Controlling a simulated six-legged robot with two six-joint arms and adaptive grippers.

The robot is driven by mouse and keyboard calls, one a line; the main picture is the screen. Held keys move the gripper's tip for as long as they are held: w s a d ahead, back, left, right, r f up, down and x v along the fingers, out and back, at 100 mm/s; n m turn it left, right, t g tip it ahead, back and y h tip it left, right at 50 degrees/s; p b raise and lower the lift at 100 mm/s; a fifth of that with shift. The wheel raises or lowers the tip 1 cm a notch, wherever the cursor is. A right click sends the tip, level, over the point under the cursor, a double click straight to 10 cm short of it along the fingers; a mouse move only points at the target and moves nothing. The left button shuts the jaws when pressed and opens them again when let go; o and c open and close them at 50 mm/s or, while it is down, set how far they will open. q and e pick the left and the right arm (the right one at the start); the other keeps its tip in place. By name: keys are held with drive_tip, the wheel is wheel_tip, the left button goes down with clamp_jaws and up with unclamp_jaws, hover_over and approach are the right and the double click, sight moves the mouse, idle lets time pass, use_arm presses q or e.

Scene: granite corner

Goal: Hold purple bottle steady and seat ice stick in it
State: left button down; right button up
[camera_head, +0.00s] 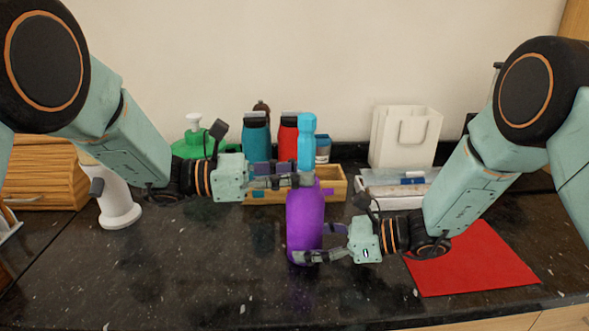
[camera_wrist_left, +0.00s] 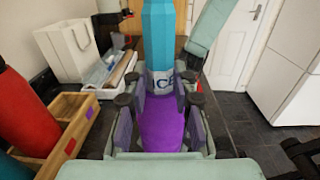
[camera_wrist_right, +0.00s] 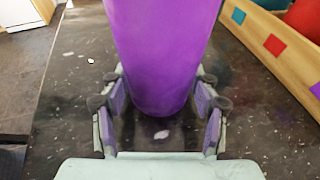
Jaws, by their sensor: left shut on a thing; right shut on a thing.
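The purple bottle (camera_head: 305,222) stands upright on the dark counter. My right gripper (camera_head: 322,257) is shut around its lower part; the right wrist view shows the bottle (camera_wrist_right: 160,60) between the fingers (camera_wrist_right: 158,104). The light blue ice stick (camera_head: 306,143) stands upright directly over the bottle, in line with it. My left gripper (camera_head: 296,181) is shut on the stick's lower part at the bottle's top. In the left wrist view the stick (camera_wrist_left: 159,35), with an ICE label, meets the purple bottle (camera_wrist_left: 162,130). The fingers hide the bottle's mouth, so I cannot tell how deep the stick sits.
Behind stands a wooden crate (camera_head: 333,184) with a teal bottle (camera_head: 256,137) and a red bottle (camera_head: 288,138). A white bag (camera_head: 404,137) stands back right. A red mat (camera_head: 475,262) lies at right. The front left counter is clear.

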use_arm(q)
drive_tip(key=shift+f, duration=0.35)
drive_tip(key=c, duration=1)
unclamp_jaws()
drive_tip(key=shift+s+f, duration=0.1)
drive_tip(key=shift+a, duration=0.1)
drive_tip(key=a, duration=1.2)
drive_tip(key=shift+s, duration=0.15)
use_arm(e)
drive_tip(key=shift+f, duration=0.1)
use_arm(q)
drive_tip(key=shift+r, duration=0.2)
use_arm(e)
drive_tip(key=shift+s, duration=0.1)
drive_tip(key=o, duration=0.9)
use_arm(q)
drive_tip(key=shift+d, duration=0.1)
